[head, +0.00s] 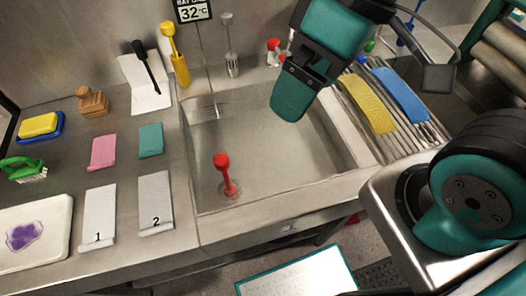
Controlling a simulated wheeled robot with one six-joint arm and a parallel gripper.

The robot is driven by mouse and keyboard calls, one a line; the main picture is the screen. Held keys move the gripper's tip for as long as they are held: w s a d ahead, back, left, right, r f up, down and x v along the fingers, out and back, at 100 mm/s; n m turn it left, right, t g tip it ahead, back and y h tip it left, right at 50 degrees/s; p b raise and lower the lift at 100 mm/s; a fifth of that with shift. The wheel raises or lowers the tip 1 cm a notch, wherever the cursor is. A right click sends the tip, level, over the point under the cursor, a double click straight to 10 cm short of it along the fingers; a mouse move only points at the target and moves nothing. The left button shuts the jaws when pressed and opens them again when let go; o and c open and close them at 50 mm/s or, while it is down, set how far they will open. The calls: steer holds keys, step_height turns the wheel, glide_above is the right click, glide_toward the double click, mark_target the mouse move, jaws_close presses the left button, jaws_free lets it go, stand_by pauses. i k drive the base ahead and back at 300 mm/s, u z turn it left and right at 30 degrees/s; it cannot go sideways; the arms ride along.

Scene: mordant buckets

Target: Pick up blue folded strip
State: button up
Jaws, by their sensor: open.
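The blue folded strip (402,95) lies on a slatted metal rack (433,137) to the right of the sink. A yellow folded strip (368,103) lies beside it on its left, on the same rack. My gripper (291,108) hangs over the back right part of the sink, to the left of both strips and apart from them. It points down and holds nothing that I can see. One teal finger faces the camera and hides most of the other.
The sink (265,155) holds an upright red-handled tool (227,175). Pink (103,152) and teal (151,140) folded pieces lie on the left counter. A yellow-handled tool (175,55) and a clear tube (231,45) stand at the back. My arm covers part of the upper right.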

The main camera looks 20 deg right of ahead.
mark_target(412, 107)
steer(key=z, duration=1.2)
steer(key=k, duration=0.35)
steer(key=u, duration=0.35)
steer(key=i, duration=0.5)
